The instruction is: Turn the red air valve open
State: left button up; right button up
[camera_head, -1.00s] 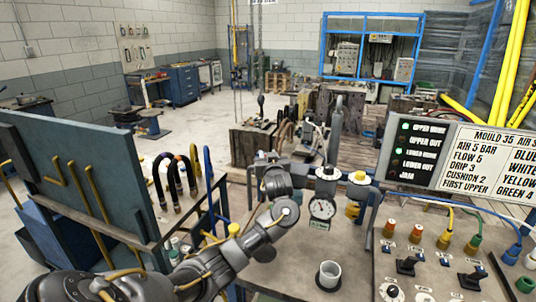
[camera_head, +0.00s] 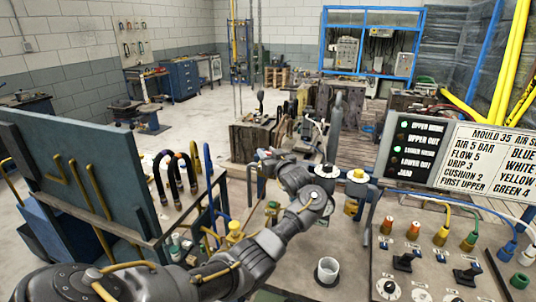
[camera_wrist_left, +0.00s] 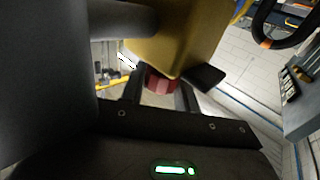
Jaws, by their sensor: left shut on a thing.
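The red valve knob (camera_wrist_left: 158,80) shows in the left wrist view, just under a large yellow body (camera_wrist_left: 178,38). My left gripper (camera_wrist_left: 162,92) has its two dark fingers on either side of the red knob and is shut on it. In the head view my left arm reaches from the lower left to the air fittings by the panel; its fingertips cannot be made out there, and neither can the red knob. A yellow-capped unit (camera_head: 353,190) stands just right of my wrist. How far the knob is turned cannot be told. My right gripper is not in view.
A control panel (camera_head: 425,262) with coloured plugs and black switches is at the right, below a sign (camera_head: 488,155). A rack with dark hoses (camera_head: 172,172) and a blue-grey board (camera_head: 75,175) stand left.

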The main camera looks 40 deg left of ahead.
pick_arm(q)
jog(key=shift+r, duration=0.1)
jog(key=o, duration=0.9)
jog(key=shift+a, duration=0.1)
jog(key=shift+o, duration=0.2)
jog(key=shift+s+d, duration=0.15)
jog(key=shift+d, duration=0.4)
jog(key=b+v, duration=0.2)
jog(key=v, duration=0.7)
jog(key=shift+s+d, duration=0.2)
jog(key=shift+d, duration=0.05)
